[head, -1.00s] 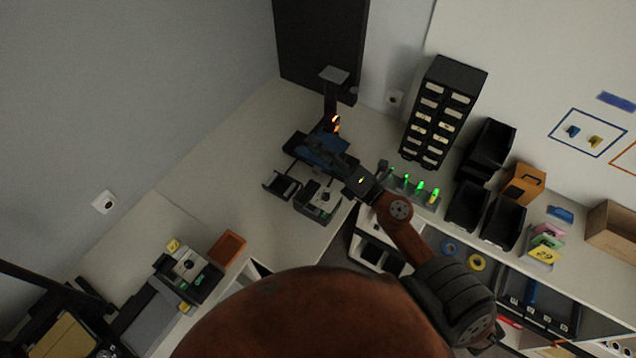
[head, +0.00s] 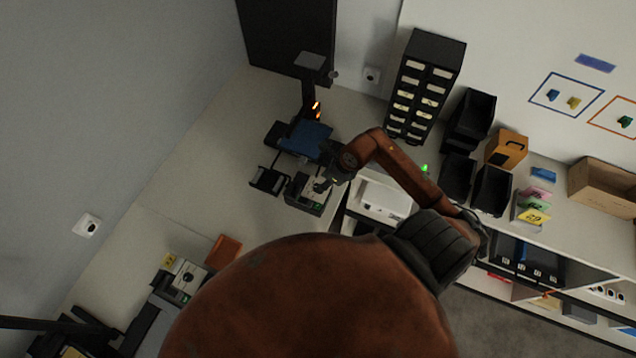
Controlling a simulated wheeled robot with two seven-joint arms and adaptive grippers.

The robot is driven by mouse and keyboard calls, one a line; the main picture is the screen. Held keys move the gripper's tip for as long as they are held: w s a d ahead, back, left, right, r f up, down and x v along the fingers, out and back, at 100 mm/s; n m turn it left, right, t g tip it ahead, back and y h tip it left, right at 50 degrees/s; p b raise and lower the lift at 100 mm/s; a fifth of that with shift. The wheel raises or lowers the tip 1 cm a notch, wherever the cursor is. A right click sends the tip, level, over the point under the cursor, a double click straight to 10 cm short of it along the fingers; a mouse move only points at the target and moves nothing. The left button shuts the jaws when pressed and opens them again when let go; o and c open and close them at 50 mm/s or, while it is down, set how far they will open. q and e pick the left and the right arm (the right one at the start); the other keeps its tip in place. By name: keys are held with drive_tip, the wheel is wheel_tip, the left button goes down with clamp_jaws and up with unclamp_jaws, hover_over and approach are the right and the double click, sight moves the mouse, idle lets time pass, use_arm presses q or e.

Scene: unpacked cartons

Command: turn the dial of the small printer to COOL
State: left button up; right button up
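The small printer (head: 302,138), with a blue bed and a dark upright with an orange light, stands on the far bench by the dark panel. In front of it is a dark control box (head: 303,203) with a light top face and a green light. My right arm reaches in from the right, and my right gripper (head: 322,186) points down at the top of this box, at its dial. The gripper covers most of the dial, so the dial's setting and any contact cannot be made out. The fingers are too small and dark to read. My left gripper is not in view.
A second box (head: 182,278) with a dial and yellow tag sits at lower left, beside an orange tray (head: 223,249). A small black tray (head: 268,180) lies left of the control box. A drawer cabinet (head: 425,85) and black bins (head: 470,120) stand to the right.

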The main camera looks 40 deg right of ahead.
drive_tip(key=shift+p+x, duration=0.35)
drive_tip(key=shift+x, duration=1.95)
clamp_jaws()
